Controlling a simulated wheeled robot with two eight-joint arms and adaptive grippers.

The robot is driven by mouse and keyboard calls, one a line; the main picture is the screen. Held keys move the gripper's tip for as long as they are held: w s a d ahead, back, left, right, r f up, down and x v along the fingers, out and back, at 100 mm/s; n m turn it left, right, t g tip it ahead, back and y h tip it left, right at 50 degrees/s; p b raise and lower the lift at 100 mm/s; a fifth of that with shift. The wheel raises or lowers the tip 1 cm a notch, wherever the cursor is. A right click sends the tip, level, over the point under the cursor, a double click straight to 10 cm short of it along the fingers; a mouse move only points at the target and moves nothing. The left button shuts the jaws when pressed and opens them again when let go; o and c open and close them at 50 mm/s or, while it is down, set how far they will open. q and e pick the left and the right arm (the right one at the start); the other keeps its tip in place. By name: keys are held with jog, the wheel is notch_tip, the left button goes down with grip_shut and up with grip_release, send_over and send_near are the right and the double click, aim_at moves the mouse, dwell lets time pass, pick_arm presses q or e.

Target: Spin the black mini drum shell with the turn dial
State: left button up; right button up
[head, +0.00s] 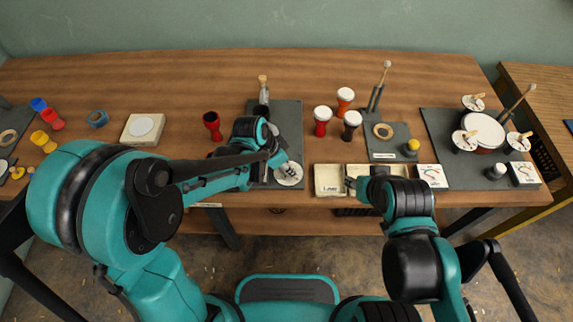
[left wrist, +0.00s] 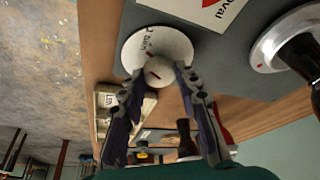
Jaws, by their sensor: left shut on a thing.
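The turn dial is a white disc (head: 289,175) with a knob, at the front right of a dark grey mat (head: 287,115). My left gripper (head: 281,163) is shut on the knob, one finger on each side (left wrist: 154,80). A black mini drum shell (left wrist: 302,58) stands on a silver round plate (left wrist: 262,50) with a red mark. In the head view my left arm hides it. My right gripper (head: 350,183) is over the cream trays; its fingers are unclear.
Cream trays (head: 328,193) lie along the front edge. Red, orange and dark goblet drums (head: 322,116) stand behind them. A wooden-handled tool (head: 263,85) rises at the mat's back. A red cup-shaped shell (head: 211,119) stands left of the mat. The table's back strip is clear.

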pick_arm(q)
jog(key=n+t, duration=0.1)
jog(key=n, duration=0.2)
jog(key=shift+s+d+n+y, duration=0.1)
jog(key=shift+s+n+y, duration=0.05)
jog(key=shift+n+y, duration=0.25)
jog(key=n, duration=0.2)
jog(key=n+y, duration=0.1)
jog(key=n, duration=0.1)
jog(key=shift+d+n+t+y, duration=0.15)
jog(key=shift+n+t+y, duration=0.15)
jog(key=shift+t, duration=0.1)
jog(key=n+y, duration=0.1)
jog(key=n, duration=0.2)
jog(key=shift+d, duration=0.1)
jog(key=shift+n+y, duration=0.9)
jog(key=shift+n, duration=1.3)
jog(key=o, duration=1.1)
jog(key=shift+o, duration=0.2)
jog(key=shift+r, duration=0.1)
